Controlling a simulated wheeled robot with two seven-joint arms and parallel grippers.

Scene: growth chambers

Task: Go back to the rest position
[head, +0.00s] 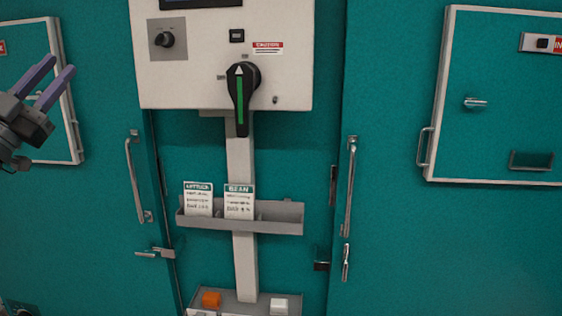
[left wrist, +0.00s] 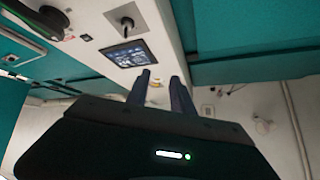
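My left gripper (head: 52,86) is at the left edge of the head view, raised in front of the teal left chamber door. Its two purple-grey fingers stand apart with nothing between them. In the left wrist view its fingers (left wrist: 161,92) also show, apart and empty, below a dark screen (left wrist: 128,54) on the white control panel. The gripper touches nothing that I can see. My right gripper is in neither view.
A white control panel (head: 290,75) with a black and green rotary handle (head: 240,92) is at upper centre. Below it, a grey tray (head: 278,222) holds a lettuce card (head: 198,199) and a bean card (head: 239,202). Door handles (head: 136,180) (head: 349,187) stick out on both sides.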

